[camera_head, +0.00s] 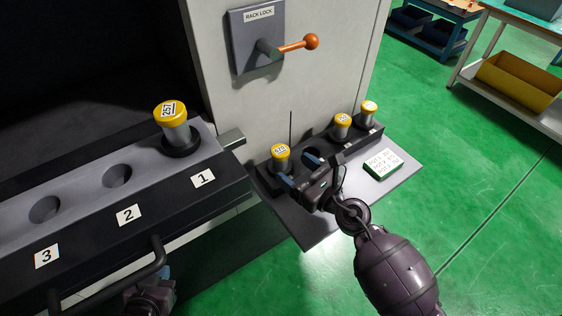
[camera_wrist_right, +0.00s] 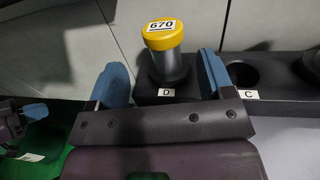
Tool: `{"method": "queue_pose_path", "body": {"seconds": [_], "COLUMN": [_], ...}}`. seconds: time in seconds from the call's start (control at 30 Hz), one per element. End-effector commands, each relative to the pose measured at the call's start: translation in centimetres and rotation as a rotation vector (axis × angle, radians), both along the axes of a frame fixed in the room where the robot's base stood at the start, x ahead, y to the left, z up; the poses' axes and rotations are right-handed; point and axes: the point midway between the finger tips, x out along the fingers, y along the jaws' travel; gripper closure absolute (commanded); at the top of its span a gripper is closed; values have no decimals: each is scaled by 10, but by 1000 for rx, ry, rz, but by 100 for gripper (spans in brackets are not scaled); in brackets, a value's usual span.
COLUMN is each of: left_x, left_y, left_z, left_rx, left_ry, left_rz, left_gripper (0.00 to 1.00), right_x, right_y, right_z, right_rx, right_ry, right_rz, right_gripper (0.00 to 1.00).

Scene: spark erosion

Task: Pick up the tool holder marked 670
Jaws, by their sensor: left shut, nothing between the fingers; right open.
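The tool holder marked 670 (camera_wrist_right: 163,50) has a yellow cap and a grey body. It stands upright in the slot labelled D of a small black rack, and it also shows in the head view (camera_head: 281,157). My right gripper (camera_head: 298,172) is open close in front of it. In the right wrist view the holder appears between the two blue fingers (camera_wrist_right: 161,80), a little beyond them; whether they touch it I cannot tell. My left gripper (camera_head: 163,273) is shut and empty beside a black bar handle, partly cut off by the lower edge.
Slot C (camera_wrist_right: 243,74) beside it is empty. Two more yellow-capped holders (camera_head: 342,124) (camera_head: 368,112) stand further along the rack. A note block (camera_head: 382,163) lies on the shelf. A holder marked 257 (camera_head: 172,122) stands at position 1. An orange-knobbed rack lock lever (camera_head: 297,45) sits above.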

Motion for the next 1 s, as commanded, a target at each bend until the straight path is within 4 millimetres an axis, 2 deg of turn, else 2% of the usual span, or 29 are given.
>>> {"method": "queue_pose_path", "body": {"seconds": [0.27,0.6,0.9,1.0], "left_x": [0,-1,-1,-1], "left_y": [0,0,0,0], "left_z": [0,-4,-4,-4], "left_rx": [0,0,0,0], "left_ry": [1,4,4,4], "left_rz": [0,0,0,0], "left_gripper": [100,100,100,100], "right_x": [14,47,50,50], "right_y": [12,37,40,40], "right_z": [0,-1,-1,-1], "right_rx": [2,2,2,2], "right_ry": [1,3,3,3], "right_rz": [0,-1,-1,-1], "right_gripper": [25,25,25,39]}}
